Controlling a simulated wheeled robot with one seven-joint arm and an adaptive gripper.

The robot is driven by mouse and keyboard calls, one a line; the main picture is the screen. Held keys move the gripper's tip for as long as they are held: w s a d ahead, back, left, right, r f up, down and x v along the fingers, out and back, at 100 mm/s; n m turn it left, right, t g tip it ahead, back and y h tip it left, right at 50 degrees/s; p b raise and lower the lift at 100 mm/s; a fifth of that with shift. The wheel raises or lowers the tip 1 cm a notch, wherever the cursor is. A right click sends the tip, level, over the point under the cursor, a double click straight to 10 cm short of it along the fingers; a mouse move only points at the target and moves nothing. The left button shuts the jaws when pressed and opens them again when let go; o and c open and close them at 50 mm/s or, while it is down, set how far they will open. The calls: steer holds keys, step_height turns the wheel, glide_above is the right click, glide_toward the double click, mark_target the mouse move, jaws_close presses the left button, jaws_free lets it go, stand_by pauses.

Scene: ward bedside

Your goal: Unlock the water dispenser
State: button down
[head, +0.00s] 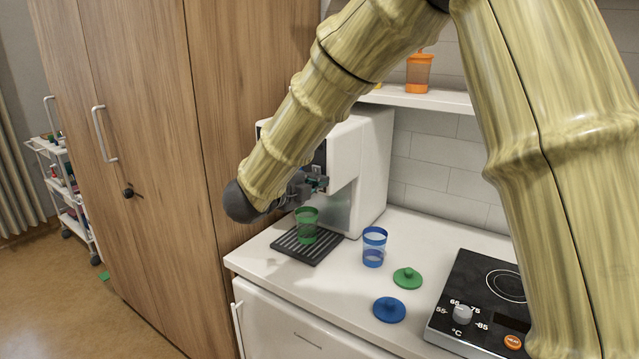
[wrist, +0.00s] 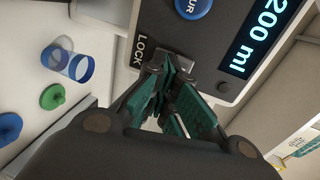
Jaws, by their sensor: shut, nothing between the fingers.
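The white water dispenser (head: 375,165) stands on the counter at the back, partly hidden by my arm. Its dark front panel fills the top of the wrist view, with a LOCK label (wrist: 140,50), a blue button (wrist: 193,6) and a display reading 200 ml (wrist: 265,38). A small grey part (wrist: 177,56) sits beside the LOCK label, partly covered by my fingers. My gripper (wrist: 172,82) is shut and empty, its fingertips right at this part; I cannot tell whether they touch. In the head view my gripper (head: 313,184) is at the dispenser's front, above a green cup (head: 307,226).
The green cup stands on the dark drip tray (head: 325,248). A blue cup (head: 374,247), a green lid (head: 407,278) and a blue lid (head: 389,309) are on the counter to the right. A hot plate (head: 480,270) is farther right. A wooden wardrobe (head: 150,130) stands left.

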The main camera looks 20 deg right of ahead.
steer(key=f+b+v, duration=0.2)
steer(key=b+v, duration=0.1)
steer(key=v, duration=1)
steer(key=shift+s+a+f, duration=0.2)
steer(key=shift+s+a, duration=0.2)
steer(key=shift+s, duration=0.05)
